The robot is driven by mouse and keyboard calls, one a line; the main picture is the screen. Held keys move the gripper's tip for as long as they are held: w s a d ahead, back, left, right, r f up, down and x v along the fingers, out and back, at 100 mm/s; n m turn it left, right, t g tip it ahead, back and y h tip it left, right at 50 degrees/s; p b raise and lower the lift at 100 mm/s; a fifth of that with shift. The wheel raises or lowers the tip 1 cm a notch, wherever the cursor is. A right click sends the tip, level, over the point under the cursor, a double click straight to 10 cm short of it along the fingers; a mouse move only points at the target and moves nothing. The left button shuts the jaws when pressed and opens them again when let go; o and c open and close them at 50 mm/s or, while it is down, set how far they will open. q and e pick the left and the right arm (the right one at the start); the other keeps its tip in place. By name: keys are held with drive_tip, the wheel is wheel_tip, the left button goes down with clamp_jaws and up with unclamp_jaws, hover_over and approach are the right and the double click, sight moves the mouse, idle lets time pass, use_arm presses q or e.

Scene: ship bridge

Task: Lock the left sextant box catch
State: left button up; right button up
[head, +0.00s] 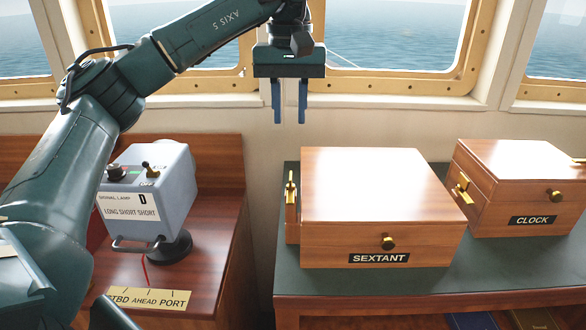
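The wooden sextant box (375,190) stands on the dark green top of a cabinet, its lid down, with a SEXTANT label and a round brass knob (388,242) on its front. A brass catch (291,195) shows at the box's left side, with an upright part; whether it is locked I cannot tell. My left gripper (290,115) hangs fingers down above and behind the box's left end, in front of the window sill. Its two blue fingers are apart with nothing between them. It touches neither box nor catch. My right gripper is not in view.
A wooden clock box (525,185) with brass fittings stands to the right of the sextant box. A grey signal lamp unit (150,195) stands on the wooden console at left, under my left arm. A narrow gap separates console and cabinet (440,280). Windows are behind.

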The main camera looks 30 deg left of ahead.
sight(291, 175)
use_arm(q)
wheel_tip(291, 175, down, 12)
drive_tip(key=shift+f+b, duration=0.15)
drive_tip(key=shift+b, duration=0.45)
drive_tip(key=shift+c, duration=0.4)
drive_tip(key=shift+d, duration=0.1)
clamp_jaws()
